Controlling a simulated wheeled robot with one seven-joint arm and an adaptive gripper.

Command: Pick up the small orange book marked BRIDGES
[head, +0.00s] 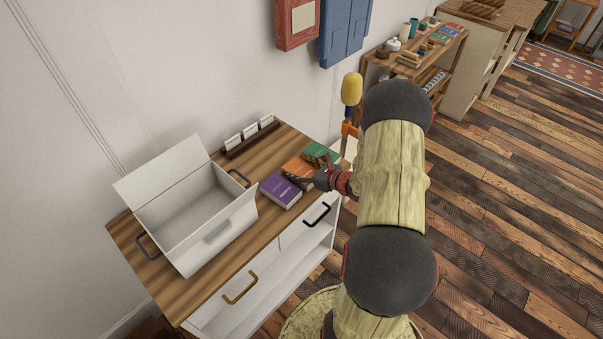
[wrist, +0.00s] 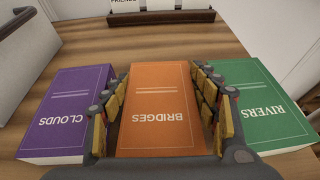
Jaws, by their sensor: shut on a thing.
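The orange book marked BRIDGES (wrist: 160,105) lies flat on the wooden cabinet top in the middle of the wrist view. It also shows in the head view (head: 297,168), partly hidden by my gripper. My gripper (wrist: 158,105) is shut on it, with a padded finger along each side of the book. In the head view my gripper (head: 312,180) reaches in from the right, low at the cabinet top. No gap under the book can be made out.
A purple book marked CLOUDS (wrist: 68,110) lies close on the left and a green book marked RIVERS (wrist: 258,105) close on the right. An open white box (head: 215,225) stands left on the cabinet top (head: 150,280). A card holder (head: 250,143) stands at the back.

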